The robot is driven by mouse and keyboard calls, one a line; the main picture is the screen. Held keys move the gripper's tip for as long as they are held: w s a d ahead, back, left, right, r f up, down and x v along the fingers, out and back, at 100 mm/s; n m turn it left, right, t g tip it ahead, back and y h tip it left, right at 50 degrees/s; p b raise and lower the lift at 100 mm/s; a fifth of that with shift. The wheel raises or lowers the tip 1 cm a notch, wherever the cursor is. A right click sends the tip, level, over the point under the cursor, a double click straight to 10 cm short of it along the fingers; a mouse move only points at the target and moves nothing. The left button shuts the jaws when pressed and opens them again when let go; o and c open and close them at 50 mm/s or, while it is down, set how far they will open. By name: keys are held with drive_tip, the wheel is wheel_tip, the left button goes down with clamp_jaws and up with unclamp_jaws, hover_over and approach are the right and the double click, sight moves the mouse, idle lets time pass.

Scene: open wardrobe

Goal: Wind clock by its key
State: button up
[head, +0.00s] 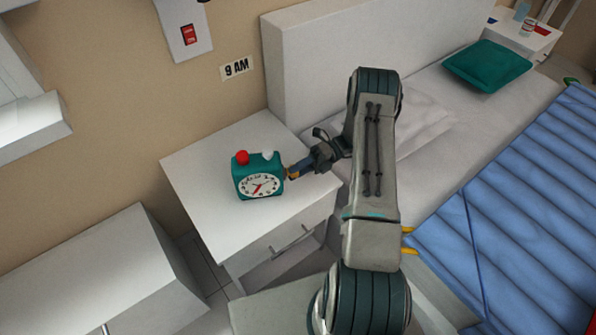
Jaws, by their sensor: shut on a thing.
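A teal clock (258,175) with a white dial and red hands stands upright on the white nightstand (215,222). A red knob and a pale knob sit on its top. My gripper (291,173) reaches in from the right at the clock's right side. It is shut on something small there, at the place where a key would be. The key itself is hidden by the fingers or too small to make out.
A bed with a blue quilt (520,190) and a green pillow (487,65) lies to the right. A "9 AM" sign (237,68) and a red switch (188,35) are on the wall. A white cabinet (105,270) stands at lower left. The nightstand's top is otherwise clear.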

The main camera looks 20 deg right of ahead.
drive_tip(key=shift+m, duration=0.6)
drive_tip(key=shift+g+y, duration=0.3)
drive_tip(key=o, duration=1)
drive_tip(key=b+v, duration=0.2)
drive_tip(key=v, duration=0.9)
drive_tip(key=shift+d+f, duration=0.1)
drive_tip(key=shift+d, duration=0.1)
drive_tip(key=shift+v, duration=1.2)
